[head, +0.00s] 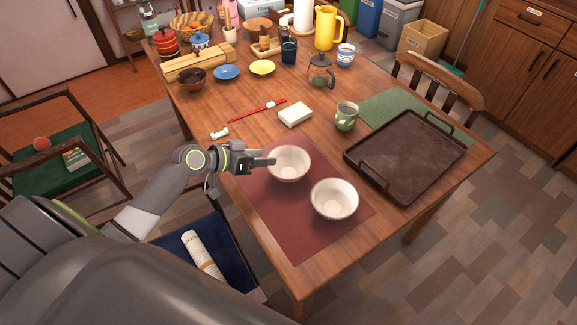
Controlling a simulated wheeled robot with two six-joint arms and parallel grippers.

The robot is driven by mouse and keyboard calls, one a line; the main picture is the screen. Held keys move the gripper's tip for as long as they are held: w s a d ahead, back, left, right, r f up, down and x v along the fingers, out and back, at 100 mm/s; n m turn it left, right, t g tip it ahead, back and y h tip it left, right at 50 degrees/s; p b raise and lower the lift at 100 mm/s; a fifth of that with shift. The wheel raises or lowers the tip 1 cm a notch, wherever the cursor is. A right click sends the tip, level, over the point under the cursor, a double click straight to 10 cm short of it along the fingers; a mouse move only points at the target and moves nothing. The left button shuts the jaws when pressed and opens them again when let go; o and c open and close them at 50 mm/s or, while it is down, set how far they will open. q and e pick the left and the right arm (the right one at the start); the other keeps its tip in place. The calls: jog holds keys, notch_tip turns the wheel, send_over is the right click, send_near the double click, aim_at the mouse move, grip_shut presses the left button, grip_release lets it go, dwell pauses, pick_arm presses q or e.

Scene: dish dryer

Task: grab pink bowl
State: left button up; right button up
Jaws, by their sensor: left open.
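Two pale bowls stand upright on the dark red placemat (292,232). The farther one, a pink bowl (290,162), has a faintly pinkish outside and a cream inside. The nearer cream-white bowl (335,200) stands to its lower right. Both look empty. My left gripper (268,161) is open at the left rim of the pink bowl, with its fingertips pointing right. I cannot tell whether a finger touches the rim. My right gripper is out of view.
A dark brown tray (407,157) lies to the right, partly on a green placemat (394,105). A green cup (346,116), white block (295,114) and red stick (257,109) lie behind the bowls. Dishes and jars crowd the far end. A chair (212,238) stands at the left edge.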

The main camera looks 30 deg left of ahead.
aim_at(279, 157)
pick_arm(q)
jog(key=shift+p+x, duration=0.4)
jog(key=shift+x, duration=2.95)
jog(key=shift+a, duration=0.1)
grip_shut()
